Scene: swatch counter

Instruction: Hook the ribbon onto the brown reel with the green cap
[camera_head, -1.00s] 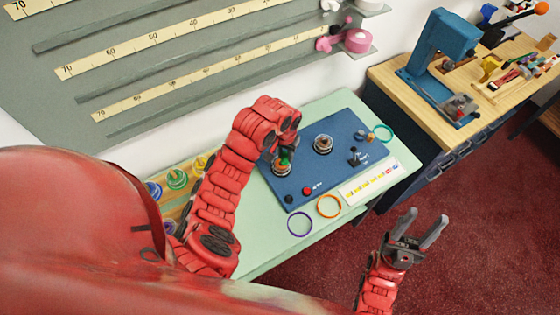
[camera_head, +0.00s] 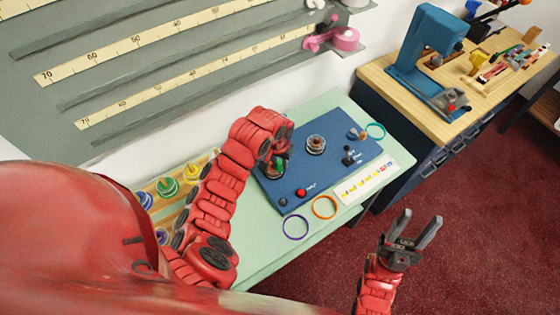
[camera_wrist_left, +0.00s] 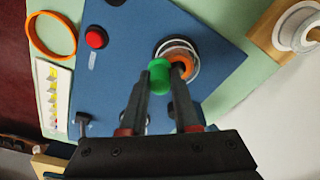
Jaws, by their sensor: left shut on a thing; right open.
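My left gripper (camera_wrist_left: 160,82) is shut on a small green cap (camera_wrist_left: 158,73), which shows between its fingertips in the left wrist view. The cap is over or beside a reel (camera_wrist_left: 178,52) with a pale rim and orange-brown middle on the blue board; one fingertip partly hides the reel. In the head view the left gripper (camera_head: 277,160) is at the board's left part and mostly hides that reel. A second round reel (camera_head: 316,145) stands further right on the board. I cannot make out a loose ribbon end. My right gripper (camera_head: 418,225) is open and empty, over the red floor.
The blue board (camera_head: 340,165) carries a red button (camera_head: 301,193) and black knobs. Capped spools (camera_head: 167,187) stand at left. A wooden bench (camera_head: 400,84) is at right.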

